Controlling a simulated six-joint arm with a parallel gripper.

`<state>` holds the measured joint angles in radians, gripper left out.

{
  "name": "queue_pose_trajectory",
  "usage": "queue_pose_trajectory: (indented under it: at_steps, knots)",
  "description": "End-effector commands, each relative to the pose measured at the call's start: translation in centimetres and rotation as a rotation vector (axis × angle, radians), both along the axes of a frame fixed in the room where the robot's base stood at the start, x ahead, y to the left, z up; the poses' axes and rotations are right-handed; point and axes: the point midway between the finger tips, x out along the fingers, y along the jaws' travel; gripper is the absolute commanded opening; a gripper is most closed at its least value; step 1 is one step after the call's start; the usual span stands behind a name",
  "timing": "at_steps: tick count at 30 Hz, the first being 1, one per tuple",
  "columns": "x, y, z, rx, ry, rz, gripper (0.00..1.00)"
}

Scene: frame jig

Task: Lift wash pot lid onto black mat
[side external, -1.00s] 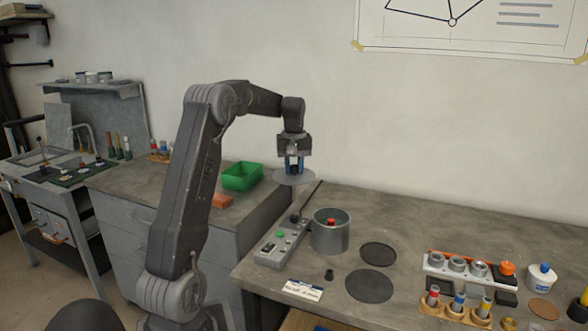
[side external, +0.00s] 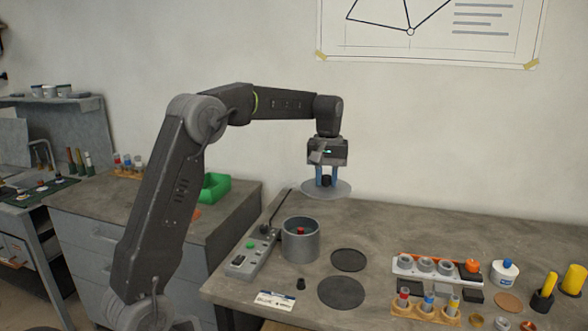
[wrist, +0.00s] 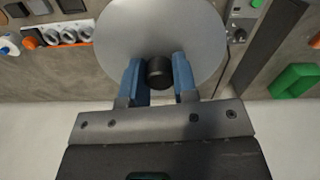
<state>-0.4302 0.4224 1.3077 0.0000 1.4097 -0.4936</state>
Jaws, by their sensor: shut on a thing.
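My gripper (side external: 326,179) is shut on the black knob (wrist: 159,72) of the grey round lid (side external: 342,189). It holds the lid roughly level in the air, up and behind the grey wash pot (side external: 300,246). The wrist view shows the blue fingers either side of the knob and the lid (wrist: 160,25) hiding much of the bench. The pot stands open, with something red inside. Two dark round mats lie flat and bare on the bench: a smaller one (side external: 348,260) and a larger one (side external: 341,292) in front of it.
A grey control box (side external: 250,252) with a green button and a thin upright rod stands left of the pot. A small black part (side external: 301,284) and a label card (side external: 275,299) lie in front. A white ring holder (side external: 436,269) and a wooden rack (side external: 424,312) stand right of the mats.

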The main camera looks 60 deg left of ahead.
Motion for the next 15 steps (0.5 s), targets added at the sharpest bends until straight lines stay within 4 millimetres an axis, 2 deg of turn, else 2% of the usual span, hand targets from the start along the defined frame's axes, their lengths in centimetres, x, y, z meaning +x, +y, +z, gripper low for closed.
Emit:
queue_pose_trajectory:
  at_steps: [1, 3, 10, 15]
  knots:
    - [0.4, -1.6, 0.0, 0.000, -0.001, -0.031, 0.00]
    - [0.8, -3.3, 0.0, 0.000, -0.001, -0.063, 0.00]
    - [1.6, -7.7, 0.0, 0.000, -0.001, -0.143, 0.00]
    - [1.5, -7.5, -3.5, -0.001, 0.005, -0.139, 0.00]
